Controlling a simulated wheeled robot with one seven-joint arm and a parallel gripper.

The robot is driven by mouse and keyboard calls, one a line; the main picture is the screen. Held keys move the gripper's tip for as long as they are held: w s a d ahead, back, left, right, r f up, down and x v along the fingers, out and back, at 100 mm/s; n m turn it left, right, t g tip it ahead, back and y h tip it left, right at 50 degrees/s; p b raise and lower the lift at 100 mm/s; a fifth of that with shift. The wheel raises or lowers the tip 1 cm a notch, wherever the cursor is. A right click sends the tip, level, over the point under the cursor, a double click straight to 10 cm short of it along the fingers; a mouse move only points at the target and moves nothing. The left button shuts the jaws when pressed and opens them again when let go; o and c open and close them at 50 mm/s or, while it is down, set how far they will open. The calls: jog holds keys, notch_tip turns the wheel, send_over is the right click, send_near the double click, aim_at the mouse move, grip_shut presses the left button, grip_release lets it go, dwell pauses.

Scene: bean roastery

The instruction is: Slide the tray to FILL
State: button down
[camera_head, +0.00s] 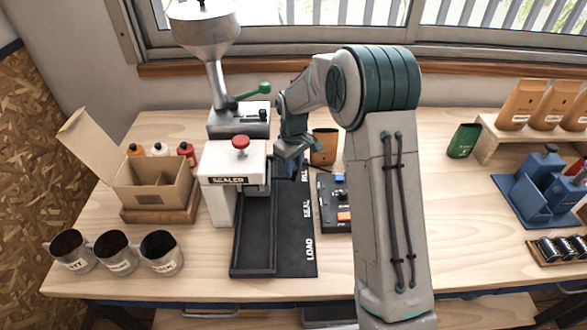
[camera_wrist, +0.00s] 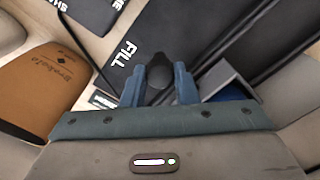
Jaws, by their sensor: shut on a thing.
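The black slide track (camera_head: 255,262) lies on the table, with a label strip reading LOAD, SEAL and FILL from near to far. My gripper (camera_head: 293,174) is at the far end of the strip, beside the sealer. In the wrist view its two blue-grey fingers (camera_wrist: 160,84) are shut on a dark rounded knob (camera_wrist: 159,69). The FILL label (camera_wrist: 124,52) is just beside the knob. I cannot clearly make out the tray's body; a grey edge with blue inside (camera_wrist: 228,84) shows right of the fingers. The near part of the track is empty.
The white sealer (camera_head: 215,185) with a red knob stands over the track's left side. The filler with a hopper (camera_head: 207,30) and green lever (camera_head: 252,92) stands behind. A brown pouch (camera_head: 323,147) and a dark control box (camera_head: 336,205) are close on the right.

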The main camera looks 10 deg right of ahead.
jog(key=shift+w, duration=0.15)
jog(key=c, duration=1.1)
grip_release()
notch_tip(320, 180, up, 14)
jog(key=shift+f+b, duration=0.1)
jog(key=shift+b, duration=0.75)
